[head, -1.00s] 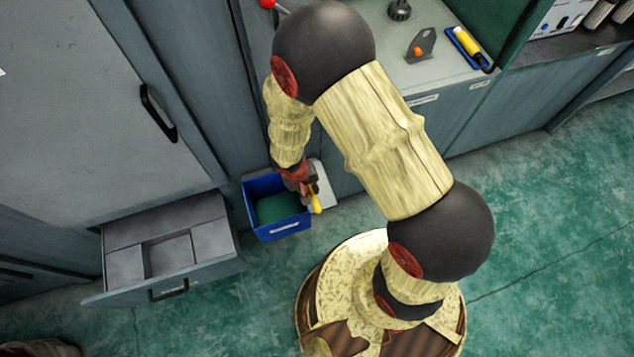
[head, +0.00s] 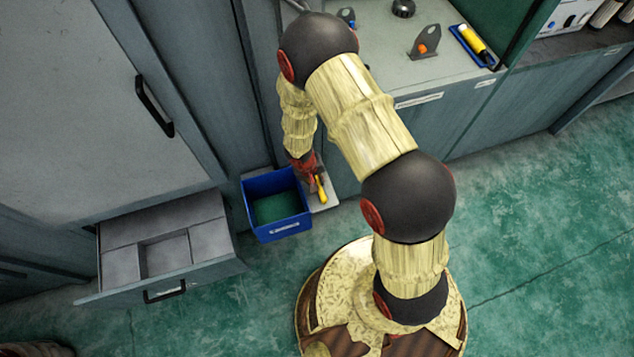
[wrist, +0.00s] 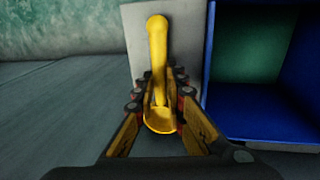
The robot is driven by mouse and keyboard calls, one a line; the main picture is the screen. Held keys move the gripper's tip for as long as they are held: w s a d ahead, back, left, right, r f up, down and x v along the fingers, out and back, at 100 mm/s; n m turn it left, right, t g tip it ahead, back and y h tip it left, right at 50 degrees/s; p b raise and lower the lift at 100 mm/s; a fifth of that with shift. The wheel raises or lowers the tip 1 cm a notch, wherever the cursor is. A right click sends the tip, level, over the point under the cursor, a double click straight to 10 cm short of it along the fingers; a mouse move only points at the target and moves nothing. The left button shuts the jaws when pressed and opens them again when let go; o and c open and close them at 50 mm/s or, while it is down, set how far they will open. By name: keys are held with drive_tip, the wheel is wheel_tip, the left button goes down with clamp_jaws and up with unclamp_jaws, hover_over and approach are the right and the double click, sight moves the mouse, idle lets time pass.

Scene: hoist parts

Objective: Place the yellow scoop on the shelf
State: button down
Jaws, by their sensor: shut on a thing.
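The yellow scoop (head: 321,190) is between the fingers of my gripper (head: 314,181), which is shut on it. In the wrist view the scoop (wrist: 157,50) has its handle pointing away and its bowl near my palm, between the fingers of the gripper (wrist: 166,80). A small pale grey shelf (head: 330,198) juts out at the cabinet front, right of the blue bin. The scoop is over this shelf, which also shows behind the handle in the wrist view (wrist: 136,48). I cannot tell whether the scoop touches the shelf.
A blue bin (head: 284,230) with a green inside stands directly left of the shelf. An open grey drawer (head: 205,240) is farther left. The counter (head: 385,60) above holds a yellow-and-black tool on a blue tray (head: 466,42). Green floor is clear to the right.

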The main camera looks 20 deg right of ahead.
drive_tip(key=shift+r, duration=0.1)
drive_tip(key=shift+f, duration=0.25)
drive_tip(key=c, duration=1.8)
unclamp_jaws()
drive_tip(key=shift+r, duration=0.1)
drive_tip(key=shift+c, duration=0.2)
drive_tip(key=shift+r, duration=0.1)
